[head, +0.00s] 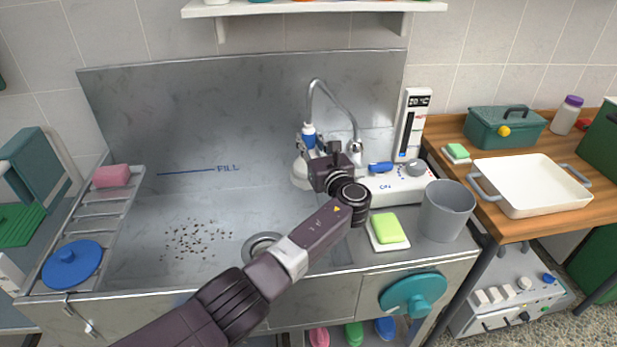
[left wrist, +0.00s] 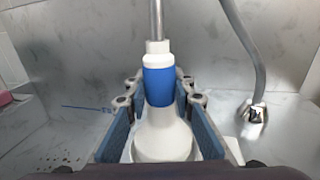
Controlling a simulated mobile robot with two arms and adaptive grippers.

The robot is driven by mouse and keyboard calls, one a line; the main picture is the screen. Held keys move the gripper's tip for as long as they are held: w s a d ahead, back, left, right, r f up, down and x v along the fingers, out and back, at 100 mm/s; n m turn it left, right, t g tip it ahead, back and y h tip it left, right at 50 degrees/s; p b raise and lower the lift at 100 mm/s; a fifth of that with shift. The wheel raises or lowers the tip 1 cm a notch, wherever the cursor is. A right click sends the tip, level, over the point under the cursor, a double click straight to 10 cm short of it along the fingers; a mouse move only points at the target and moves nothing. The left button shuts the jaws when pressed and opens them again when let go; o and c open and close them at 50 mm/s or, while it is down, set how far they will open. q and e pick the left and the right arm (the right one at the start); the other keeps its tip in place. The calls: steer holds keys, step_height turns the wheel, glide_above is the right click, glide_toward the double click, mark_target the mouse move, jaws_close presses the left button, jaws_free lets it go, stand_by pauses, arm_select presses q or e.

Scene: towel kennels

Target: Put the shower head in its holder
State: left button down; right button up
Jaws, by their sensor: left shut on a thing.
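The shower head shows in the head view as a white bell (head: 300,173) with a blue collar (head: 309,136), over the right part of the steel tub. In the left wrist view the shower head (left wrist: 158,85) stands upright, wide white end down, with a metal hose rising from its top. My left gripper (head: 316,152) is shut on it, with the blue-grey finger pads on both sides in the left wrist view (left wrist: 160,100). The hose (head: 335,88) arches over to a metal fitting (head: 356,152) on the right. I cannot make out a separate holder. My right gripper is out of view.
A white control unit (head: 405,182) with a tall temperature display (head: 413,122) stands right of the tub. A grey cup (head: 446,211) and a green sponge on a dish (head: 388,230) stand in front of it. A rack (head: 120,207) lines the tub's left side.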

arm_select(q)
steer(key=shift+f, duration=0.2)
steer(key=shift+f+b, duration=0.35)
steer(key=shift+b, duration=0.15)
steer(key=shift+f, duration=0.2)
stand_by(0.5)
steer(key=c, duration=1.6)
jaws_free()
steer(key=shift+f, duration=0.15)
